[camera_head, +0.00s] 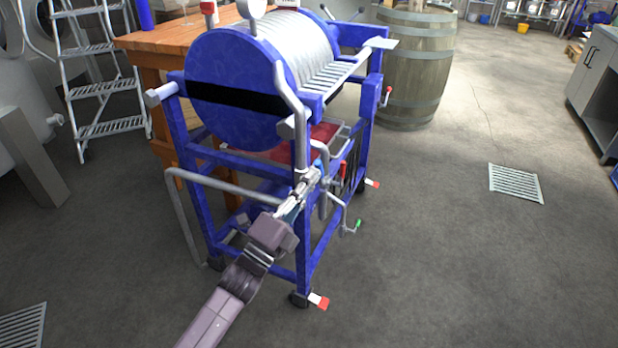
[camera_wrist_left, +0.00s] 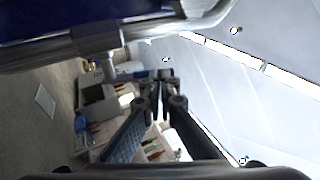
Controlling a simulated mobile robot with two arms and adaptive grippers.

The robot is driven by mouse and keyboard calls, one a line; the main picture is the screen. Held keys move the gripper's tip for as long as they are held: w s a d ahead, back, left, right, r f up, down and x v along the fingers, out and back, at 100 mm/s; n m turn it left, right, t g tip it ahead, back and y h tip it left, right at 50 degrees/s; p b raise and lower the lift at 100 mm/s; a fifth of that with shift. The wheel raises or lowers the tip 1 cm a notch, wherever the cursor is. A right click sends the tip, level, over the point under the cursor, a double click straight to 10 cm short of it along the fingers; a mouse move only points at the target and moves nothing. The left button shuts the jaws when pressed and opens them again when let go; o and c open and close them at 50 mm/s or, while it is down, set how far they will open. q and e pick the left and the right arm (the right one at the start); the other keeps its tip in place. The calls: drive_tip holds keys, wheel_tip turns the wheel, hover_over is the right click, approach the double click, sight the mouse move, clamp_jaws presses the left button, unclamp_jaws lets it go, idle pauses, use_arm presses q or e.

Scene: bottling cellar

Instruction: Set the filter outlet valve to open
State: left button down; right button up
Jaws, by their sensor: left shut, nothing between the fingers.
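The filter (camera_head: 228,88) is a blue-framed plate press with a grey pipe (camera_head: 291,88) running down its front corner. Below this pipe, a red lever handle (camera_head: 343,172) and a crank-like grey piece with a green tip (camera_head: 357,226) show beside the frame. I cannot tell for certain which part is the outlet valve; my gripper partly covers this area. My left gripper (camera_head: 311,180) is shut and empty at the lower end of the pipe; contact with it is unclear. Its closed fingertips show in the left wrist view (camera_wrist_left: 160,75), below a large grey pipe (camera_wrist_left: 100,40).
A wooden table (camera_head: 150,42) and a metal ladder (camera_head: 88,75) stand behind the filter at left. A barrel (camera_head: 412,68) stands behind it at right. The filter's wheels have red-tipped pedals (camera_head: 318,301). The floor to the right is clear, with a drain grate (camera_head: 515,184).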

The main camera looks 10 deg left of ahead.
use_arm(q)
drive_tip(key=shift+w+d+r, duration=0.2)
drive_tip(key=shift+w+r, duration=0.25)
drive_tip(key=shift+r, duration=0.05)
drive_tip(key=shift+w+d+r, duration=0.15)
drive_tip(key=shift+w+r, duration=0.25)
drive_tip(key=shift+r, duration=0.1)
use_arm(e)
drive_tip(key=shift+s+f, duration=0.4)
drive_tip(key=shift+f, duration=0.3)
use_arm(q)
drive_tip(key=shift+w, duration=0.1)
use_arm(e)
drive_tip(key=shift+w+r, duration=0.1)
use_arm(q)
drive_tip(key=shift+f, duration=0.1)
use_arm(e)
drive_tip(key=shift+d, duration=0.1)
